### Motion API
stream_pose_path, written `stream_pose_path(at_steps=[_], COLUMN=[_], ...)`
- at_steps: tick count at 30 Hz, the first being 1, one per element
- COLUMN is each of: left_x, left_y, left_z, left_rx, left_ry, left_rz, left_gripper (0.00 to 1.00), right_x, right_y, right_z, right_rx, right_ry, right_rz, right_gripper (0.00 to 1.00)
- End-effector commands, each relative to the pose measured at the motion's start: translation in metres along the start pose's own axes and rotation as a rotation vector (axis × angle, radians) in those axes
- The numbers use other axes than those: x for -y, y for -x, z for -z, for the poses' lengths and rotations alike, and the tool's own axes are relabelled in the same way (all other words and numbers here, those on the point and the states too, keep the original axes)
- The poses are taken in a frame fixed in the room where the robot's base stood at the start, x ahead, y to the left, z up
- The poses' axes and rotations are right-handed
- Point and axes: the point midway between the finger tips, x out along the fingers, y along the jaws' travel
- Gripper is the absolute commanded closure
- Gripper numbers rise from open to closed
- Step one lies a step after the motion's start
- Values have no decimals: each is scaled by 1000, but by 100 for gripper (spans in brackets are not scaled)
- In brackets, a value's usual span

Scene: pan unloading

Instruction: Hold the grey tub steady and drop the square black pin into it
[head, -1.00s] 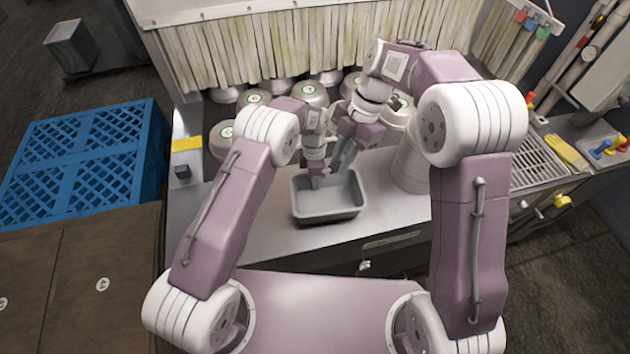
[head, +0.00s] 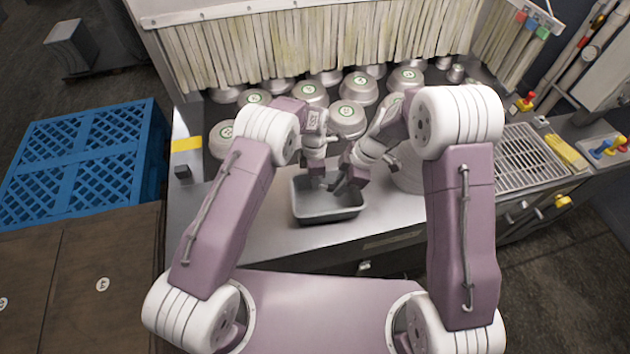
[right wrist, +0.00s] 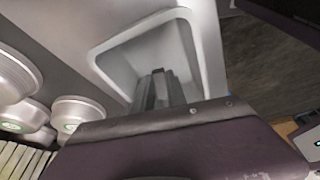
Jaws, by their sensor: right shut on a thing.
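The grey tub (head: 328,217) stands upright on the steel worktop in the head view. It also shows in the right wrist view (right wrist: 205,42), with no separate thing visible on its floor. My left gripper (head: 318,184) is at the tub's far wall, left of the middle; its fingertips are too small to tell whether they close on the rim. My right gripper (head: 340,187) points down over the right part of the tub. In the right wrist view its dark fingers (right wrist: 158,86) are together in front of the tub's inside. They are shut on the square black pin, which they mostly hide.
Several metal pans (head: 347,119) with green labels stand upside down behind the tub. A pale round stack (head: 408,172) stands close to the right of the tub, partly behind my right arm. A wire rack (head: 528,155) lies farther right. The worktop's left front (head: 245,215) is clear.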

Motion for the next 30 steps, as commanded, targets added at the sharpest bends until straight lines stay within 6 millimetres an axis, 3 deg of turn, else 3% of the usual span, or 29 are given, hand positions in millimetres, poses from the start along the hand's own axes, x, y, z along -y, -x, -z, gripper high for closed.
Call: stream_pose_path(at_steps=[8,9,12,23,30], left_x=[0,0,0,0,0], left_y=[0,0,0,0,0], left_z=[0,0,0,0,0], left_rx=[0,0,0,0,0], left_ry=[0,0,0,0,0], left_rz=[0,0,0,0,0], left_gripper=[100,100,100,100,100], right_x=[0,0,0,-1,-2], right_y=[-3,-3,-3,3,60], right_z=[-1,-1,-1,-1,-1], right_rx=[0,0,0,-1,0], right_ry=[1,1,1,1,2], right_rz=[0,0,0,-2,-7], right_gripper=[100,80,57,57,57])
